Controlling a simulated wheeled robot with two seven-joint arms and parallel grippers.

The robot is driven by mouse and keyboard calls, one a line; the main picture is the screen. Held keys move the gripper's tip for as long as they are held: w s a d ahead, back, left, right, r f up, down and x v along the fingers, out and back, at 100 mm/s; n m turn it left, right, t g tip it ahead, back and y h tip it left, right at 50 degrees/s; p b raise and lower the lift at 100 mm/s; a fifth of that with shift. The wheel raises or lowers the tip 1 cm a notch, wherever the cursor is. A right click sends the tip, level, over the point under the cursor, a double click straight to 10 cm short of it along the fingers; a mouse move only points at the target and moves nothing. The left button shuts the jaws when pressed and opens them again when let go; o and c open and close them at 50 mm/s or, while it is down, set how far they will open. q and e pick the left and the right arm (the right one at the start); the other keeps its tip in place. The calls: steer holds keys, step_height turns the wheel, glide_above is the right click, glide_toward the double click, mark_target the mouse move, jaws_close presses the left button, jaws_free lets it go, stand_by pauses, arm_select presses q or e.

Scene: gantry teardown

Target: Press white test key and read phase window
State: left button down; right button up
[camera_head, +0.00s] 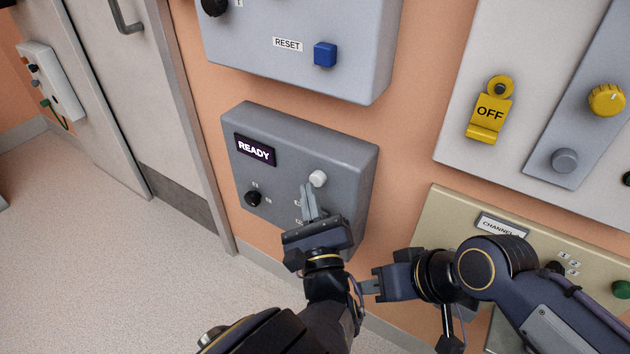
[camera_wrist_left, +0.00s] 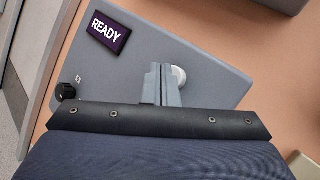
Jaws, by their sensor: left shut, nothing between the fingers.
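The white test key (camera_head: 318,179) is a round button on the grey box (camera_head: 350,160) on the wall. The phase window (camera_head: 255,150) is a dark display on the same box and reads "READY"; it also shows in the left wrist view (camera_wrist_left: 109,32). My left gripper (camera_head: 309,191) is shut and empty, its fingertips just below the white key. In the left wrist view the fingers (camera_wrist_left: 162,72) partly cover the white key (camera_wrist_left: 179,75); I cannot tell if they touch it.
A black knob (camera_head: 253,198) sits on the grey box, left of the fingers. Above is a box with a blue RESET button (camera_head: 325,54). At right are a yellow OFF tag (camera_head: 489,112) and a beige CHANNEL panel (camera_head: 450,215). A door (camera_head: 110,90) stands left; the floor there is clear.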

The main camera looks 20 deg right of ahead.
arm_select(q)
steer(key=shift+w+d, duration=0.4)
stand_by(0.8)
steer(key=shift+s+a, duration=0.1)
steer(key=shift+s, duration=0.05)
steer(key=shift+s+a, duration=0.5)
steer(key=shift+a, duration=0.15)
steer(key=s+a, duration=0.1)
steer(key=a, duration=0.1)
steer(key=s+a, duration=0.2)
steer(key=shift+s+a, duration=0.3)
steer(key=shift+a, duration=0.05)
steer(key=shift+a, duration=0.1)
stand_by(0.7)
